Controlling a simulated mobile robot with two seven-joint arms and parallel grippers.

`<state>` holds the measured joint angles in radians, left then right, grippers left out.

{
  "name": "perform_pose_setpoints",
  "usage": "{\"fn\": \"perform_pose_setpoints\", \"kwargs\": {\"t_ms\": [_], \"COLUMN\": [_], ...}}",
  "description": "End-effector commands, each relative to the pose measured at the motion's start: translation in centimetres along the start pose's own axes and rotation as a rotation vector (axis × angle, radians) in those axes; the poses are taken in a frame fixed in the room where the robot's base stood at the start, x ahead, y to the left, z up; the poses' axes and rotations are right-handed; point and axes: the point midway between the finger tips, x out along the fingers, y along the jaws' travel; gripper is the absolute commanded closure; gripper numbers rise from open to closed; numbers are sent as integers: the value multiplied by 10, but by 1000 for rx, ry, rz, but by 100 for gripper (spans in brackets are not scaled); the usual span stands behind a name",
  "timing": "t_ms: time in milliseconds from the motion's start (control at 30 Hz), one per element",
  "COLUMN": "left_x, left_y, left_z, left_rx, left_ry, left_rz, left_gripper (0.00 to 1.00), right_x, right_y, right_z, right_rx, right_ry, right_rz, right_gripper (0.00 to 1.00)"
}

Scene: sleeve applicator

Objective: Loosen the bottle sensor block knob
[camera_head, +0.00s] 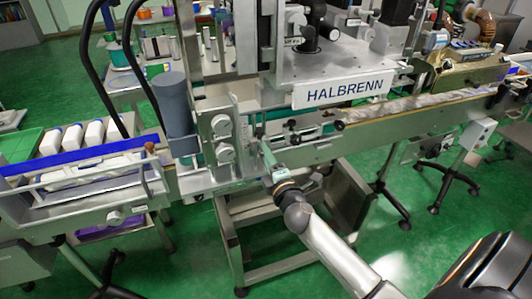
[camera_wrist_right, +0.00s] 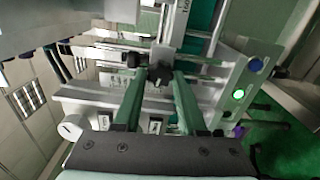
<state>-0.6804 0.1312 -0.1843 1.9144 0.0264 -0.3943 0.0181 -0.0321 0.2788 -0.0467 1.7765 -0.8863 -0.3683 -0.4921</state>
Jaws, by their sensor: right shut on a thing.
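My right gripper (camera_head: 266,149) reaches in from the lower right in the head view, its fingertips at the front side of the labelling machine, below and left of the HALBRENN sign. In the right wrist view, the two green fingers of my right gripper (camera_wrist_right: 158,76) stand on either side of a small dark knob (camera_wrist_right: 160,74) and are shut on it. The knob sits at the end of a grey bracket. In the head view the gripped knob is hidden by the fingers. My left gripper is in neither view.
Other black knobs (camera_head: 294,139) stick out just right of my gripper. The conveyor (camera_head: 400,111) runs right. In the wrist view, a panel with a lit green button (camera_wrist_right: 238,94) is close on the right.

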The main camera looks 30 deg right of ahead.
Motion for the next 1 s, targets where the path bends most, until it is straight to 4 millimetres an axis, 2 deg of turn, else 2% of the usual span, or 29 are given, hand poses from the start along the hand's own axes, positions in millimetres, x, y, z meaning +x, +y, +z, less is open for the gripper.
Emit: {"fn": "perform_pose_setpoints", "kwargs": {"t_ms": [700,1000], "left_x": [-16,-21], "left_y": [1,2], "left_z": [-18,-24], "left_rx": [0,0], "left_ry": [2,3], "left_rz": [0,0], "left_gripper": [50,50], "right_x": [-1,-2], "right_y": [-5,-7], "right_z": [0,0], "right_rx": [-675,-896], "right_ry": [5,8], "right_rz": [-9,-9], "right_gripper": [100,100]}}
